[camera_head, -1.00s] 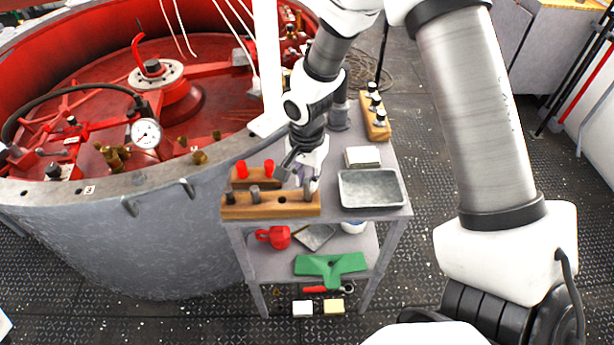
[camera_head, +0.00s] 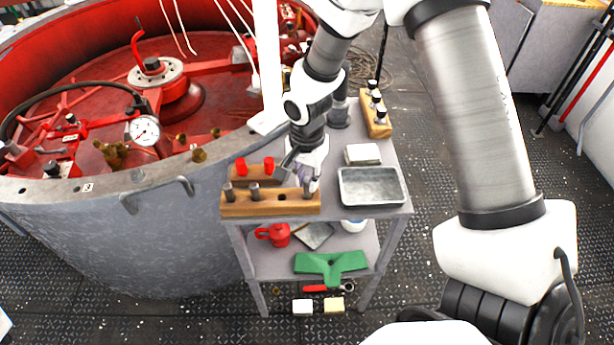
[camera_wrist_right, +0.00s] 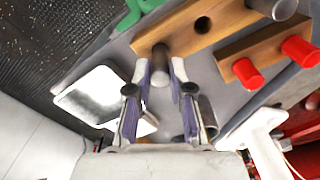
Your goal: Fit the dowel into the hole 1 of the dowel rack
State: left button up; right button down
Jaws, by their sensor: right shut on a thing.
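The dowel rack (camera_head: 281,208) is a wooden block on the front of the small grey table. It also shows in the wrist view (camera_wrist_right: 218,18). My right gripper (camera_head: 307,177) is over the rack's right end, shut on a grey dowel (camera_wrist_right: 160,72). The wrist view shows this dowel between the two fingers, its far end dark and against the rack's end. Whether it sits in a hole there I cannot tell. My left gripper is out of view.
A second block with red pegs (camera_head: 242,170) stands just behind the rack. A metal tray (camera_head: 372,188) and a pale box (camera_head: 362,154) are to the right. Another wooden block (camera_head: 376,119) is at the back. The large red-lined drum (camera_head: 120,235) borders the left.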

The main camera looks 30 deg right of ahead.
jog(key=shift+f+b, duration=0.3)
jog(key=shift+f, duration=0.15)
jog(key=c, duration=1)
grip_release()
jog(key=shift+o, duration=0.2)
jog(key=shift+r, duration=0.1)
notch_tip(320, 180, up, 12)
